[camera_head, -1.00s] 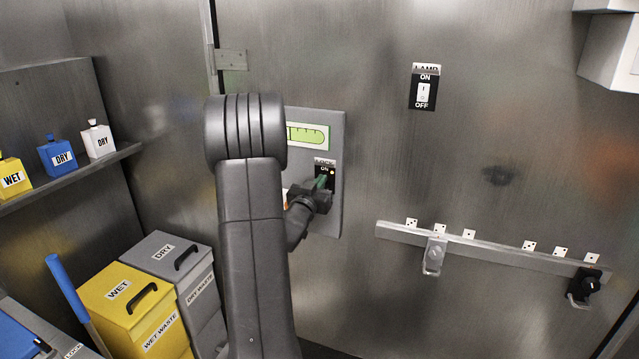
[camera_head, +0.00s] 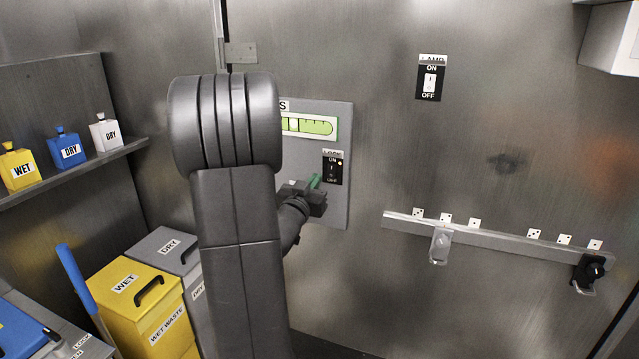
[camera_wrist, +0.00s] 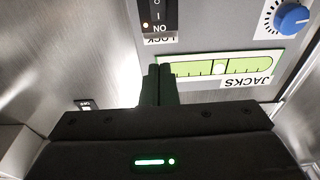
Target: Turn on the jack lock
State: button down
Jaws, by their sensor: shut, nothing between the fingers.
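The jack lock switch (camera_head: 332,170) is a small black rocker marked ON at the top and OFF at the bottom, under a LOCK label on a grey wall panel (camera_head: 338,212). A small light dot beside ON looks orange in the wrist view, where the switch (camera_wrist: 158,14) appears upside down and partly cut off. My gripper (camera_head: 315,181) has green fingertips, just left of and below the switch in the head view. In the wrist view my gripper's fingers (camera_wrist: 158,84) are together and empty, apart from the switch.
The panel also has a green level gauge (camera_head: 312,126) marked JACKS and a blue knob (camera_wrist: 292,18). A lamp switch (camera_head: 430,78) is to the right, above a rail (camera_head: 500,239) with hooks. Yellow and grey waste bins (camera_head: 130,298) stand at lower left. My arm hides part of the panel.

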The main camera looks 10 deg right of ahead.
jog(key=shift+s+a+r, duration=0.15)
jog(key=shift+s+a, duration=0.3)
jog(key=shift+s, duration=0.2)
jog(key=shift+s+a+r, duration=0.15)
jog(key=shift+s+a, duration=0.25)
jog(key=shift+s, duration=0.25)
